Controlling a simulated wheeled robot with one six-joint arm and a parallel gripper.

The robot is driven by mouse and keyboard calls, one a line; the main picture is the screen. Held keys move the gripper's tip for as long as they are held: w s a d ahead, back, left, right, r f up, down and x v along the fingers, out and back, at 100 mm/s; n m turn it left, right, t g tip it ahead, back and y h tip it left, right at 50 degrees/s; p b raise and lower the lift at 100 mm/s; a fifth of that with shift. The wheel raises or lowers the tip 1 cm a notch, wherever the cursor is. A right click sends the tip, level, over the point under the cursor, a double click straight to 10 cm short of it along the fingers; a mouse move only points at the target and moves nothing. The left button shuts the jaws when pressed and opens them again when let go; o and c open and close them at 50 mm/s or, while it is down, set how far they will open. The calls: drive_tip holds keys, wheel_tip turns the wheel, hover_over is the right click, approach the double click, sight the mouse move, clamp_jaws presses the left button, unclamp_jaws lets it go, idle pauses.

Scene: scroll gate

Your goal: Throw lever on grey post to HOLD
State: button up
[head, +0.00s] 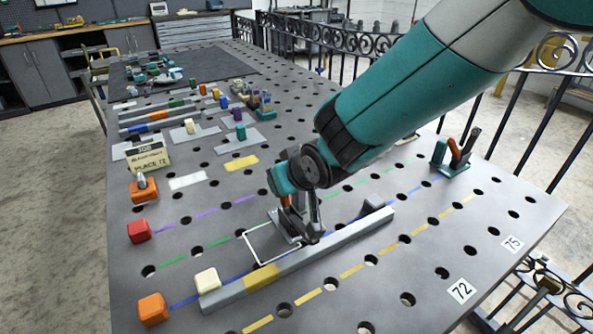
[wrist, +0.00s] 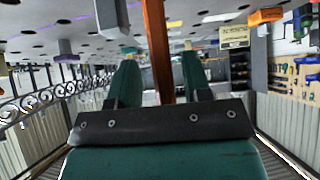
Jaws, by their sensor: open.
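An orange lever (head: 285,201) rises from a grey clamp-like fixture (head: 282,228) on the table, beside the long grey rail. My gripper (head: 281,181) is at the lever's upper part and hides much of it. In the wrist view the orange-brown lever (wrist: 158,48) stands between the two teal fingers of my gripper (wrist: 158,75), with gaps visible on both sides. The fingers are open and not closed on it. A grey block-like part (wrist: 112,14) shows just left of the lever there. No HOLD marking is readable, and the lever's exact setting cannot be told.
A long grey rail (head: 330,250) runs close in front of the fixture. Another fixture with an orange and a dark handle (head: 455,155) stands at the far right. Red (head: 139,231) and orange (head: 153,308) blocks and a job sign (head: 148,158) are at left. The front right is clear.

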drive_tip(key=b+v, duration=0.1)
drive_tip(key=v, duration=1.6)
drive_tip(key=shift+w, duration=0.1)
